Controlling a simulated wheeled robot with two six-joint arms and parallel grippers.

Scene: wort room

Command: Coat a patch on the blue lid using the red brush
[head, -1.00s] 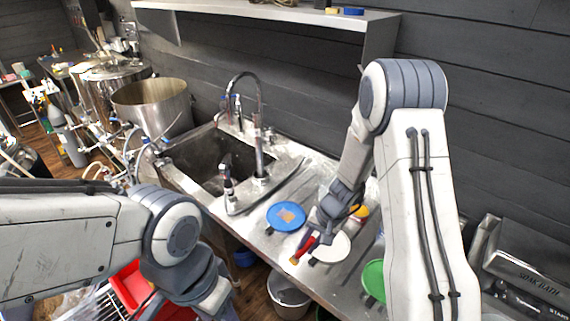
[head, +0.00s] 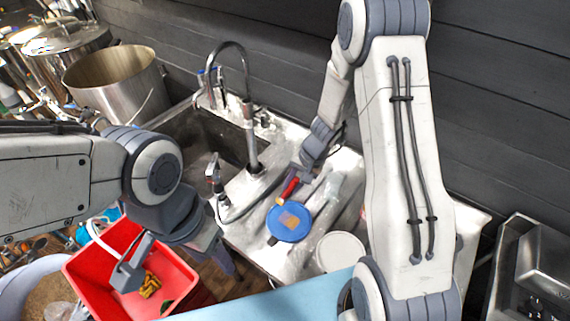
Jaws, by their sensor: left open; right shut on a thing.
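The blue lid (head: 290,235) lies flat on the steel counter right of the sink, with an orange-tan patch (head: 290,220) on its top. My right gripper (head: 305,172) is shut on the red brush (head: 290,187), just beyond the lid's far edge. The brush slants down toward the lid, its bristle end close to the far rim. I cannot tell whether the bristles touch the lid. My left gripper (head: 178,270) is open and empty at the lower left, its fingers spread over the red crate.
A white lid (head: 340,252) lies right of the blue lid. The sink (head: 195,150) with its tall faucet (head: 249,110) is to the left. A red crate (head: 88,264) holding yellow items stands below my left arm. A steel pot (head: 115,85) stands at the back left.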

